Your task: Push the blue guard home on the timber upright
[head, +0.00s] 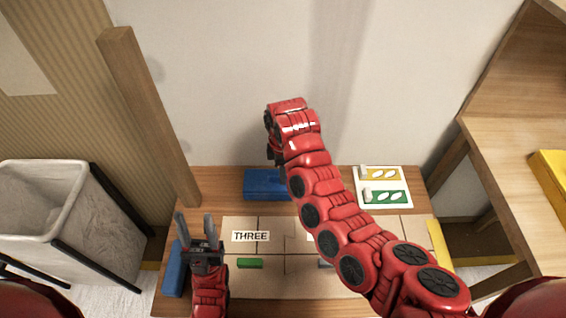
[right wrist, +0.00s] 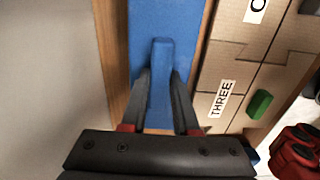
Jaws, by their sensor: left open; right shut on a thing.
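The blue guard (head: 262,185) is a long flat piece with a raised rib, at the back of the wooden table near the wall. My right gripper (right wrist: 160,80) is shut on this rib in the right wrist view, where the guard (right wrist: 158,20) runs lengthwise up the picture. In the head view my right arm hides the guard's right end. The timber upright (head: 150,115) is a bare wooden post at the table's back left corner, left of the guard and apart from it. My left gripper (head: 195,220) is open and empty over the table's left part.
A second blue piece (head: 173,270) lies along the table's left edge, a yellow strip (head: 440,245) at the right. Cardboard panels marked THREE (head: 250,236) cover the middle, with a green block (head: 250,263). A white card (head: 383,187) lies at back right. A bin (head: 45,205) stands left.

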